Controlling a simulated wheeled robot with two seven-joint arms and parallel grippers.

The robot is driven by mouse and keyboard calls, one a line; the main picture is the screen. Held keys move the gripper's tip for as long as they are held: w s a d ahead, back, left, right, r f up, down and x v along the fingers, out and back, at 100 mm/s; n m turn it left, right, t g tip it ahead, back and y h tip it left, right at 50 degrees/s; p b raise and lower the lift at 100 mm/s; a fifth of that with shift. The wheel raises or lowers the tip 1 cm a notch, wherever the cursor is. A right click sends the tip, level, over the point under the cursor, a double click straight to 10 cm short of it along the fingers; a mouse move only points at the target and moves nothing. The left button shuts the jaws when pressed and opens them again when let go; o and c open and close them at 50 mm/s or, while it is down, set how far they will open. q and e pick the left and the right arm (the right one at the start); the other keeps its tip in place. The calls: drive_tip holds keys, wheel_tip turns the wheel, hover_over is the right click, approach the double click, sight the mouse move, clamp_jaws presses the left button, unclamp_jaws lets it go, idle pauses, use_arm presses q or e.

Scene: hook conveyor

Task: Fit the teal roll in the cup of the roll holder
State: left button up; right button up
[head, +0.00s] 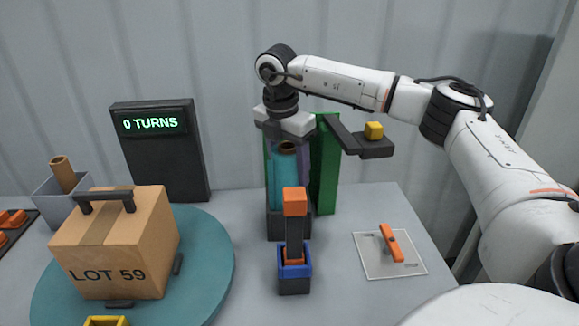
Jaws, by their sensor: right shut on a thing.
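The teal roll (284,183) stands upright at the middle of the table, with a brown core showing at its top. My right gripper (287,143) comes down over its top and is shut on it. The roll's lower end meets a dark cup (275,226), apparently the roll holder's; I cannot tell whether the roll is seated or just held there. The orange-topped post in front hides part of the roll and cup. My left gripper is not in view.
A green panel (327,165) stands close right of the roll. In front is a blue-rimmed holder (294,271). A carton (118,245) sits on a teal turntable (212,285). An orange handle (391,243) lies right.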

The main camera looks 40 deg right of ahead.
idle(0.3)
drive_tip(key=o, duration=1.7)
drive_tip(key=shift+f, duration=0.1)
drive_tip(key=shift+o, duration=0.2)
drive_tip(key=r, duration=0.3)
drive_tip(key=a+r, duration=0.1)
drive_tip(key=r, duration=0.3)
drive_tip(key=r+b, duration=0.1)
drive_tip(key=r, duration=0.3)
drive_tip(key=shift+a, duration=0.35)
drive_tip(key=shift+s+a+r, duration=0.1)
drive_tip(key=shift+r, duration=0.45)
drive_tip(key=shift+f, duration=0.1)
